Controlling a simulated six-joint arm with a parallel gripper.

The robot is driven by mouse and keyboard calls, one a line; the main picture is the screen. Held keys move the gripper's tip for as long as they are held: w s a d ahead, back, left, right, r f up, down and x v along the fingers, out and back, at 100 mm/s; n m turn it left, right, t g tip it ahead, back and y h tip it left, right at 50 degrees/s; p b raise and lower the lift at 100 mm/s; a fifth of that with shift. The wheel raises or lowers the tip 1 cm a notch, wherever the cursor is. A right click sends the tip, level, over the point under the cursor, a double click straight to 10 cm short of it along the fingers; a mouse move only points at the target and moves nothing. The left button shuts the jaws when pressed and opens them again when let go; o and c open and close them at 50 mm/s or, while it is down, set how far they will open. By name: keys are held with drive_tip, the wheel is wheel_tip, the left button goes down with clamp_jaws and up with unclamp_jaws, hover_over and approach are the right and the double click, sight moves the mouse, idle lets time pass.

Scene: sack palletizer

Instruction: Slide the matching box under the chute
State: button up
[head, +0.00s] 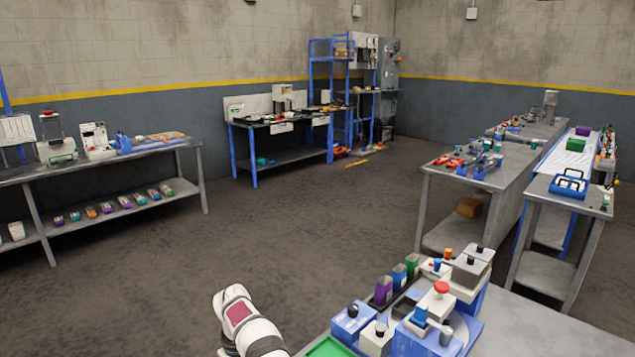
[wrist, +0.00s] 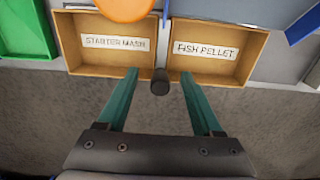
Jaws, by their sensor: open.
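In the wrist view, two shallow tan boxes lie side by side. The left box (wrist: 76,44) has a label (wrist: 116,41) reading "STARTER MASH". The right box (wrist: 247,62) has a label (wrist: 205,50) reading "FISH PELLET". My gripper (wrist: 159,74) is open, with its two teal fingers apart at the boxes' near edges. The left fingertip overlaps the left box and the right fingertip the right box. A dark round knob (wrist: 160,82) shows between the fingers; I cannot tell what it belongs to. I cannot identify the chute for certain. The gripper is outside the head view.
A green tray (wrist: 22,30) is left of the boxes, and an orange round part (wrist: 126,8) is above them. In the head view, a blue and white machine (head: 438,325) and several coloured bins (head: 383,291) crowd the near bench. The floor (head: 290,230) beyond is clear.

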drive_tip(key=shift+r, duration=3.85)
drive_tip(key=s+d+r+m+y, duration=0.1)
drive_tip(key=s+d+r+m, duration=0.8)
drive_tip(key=s+d+r, duration=0.7)
drive_tip(key=s+d+f+m, duration=0.2)
drive_tip(key=s+d+f, duration=0.1)
drive_tip(key=s, duration=0.7)
drive_tip(key=s+d+f+m, duration=0.2)
drive_tip(key=s+f+m, duration=0.1)
drive_tip(key=s, duration=0.7)
drive_tip(key=shift+d+f+m+y, duration=0.3)
drive_tip(key=shift+d+f+y, duration=0.1)
drive_tip(key=shift+f, duration=0.1)
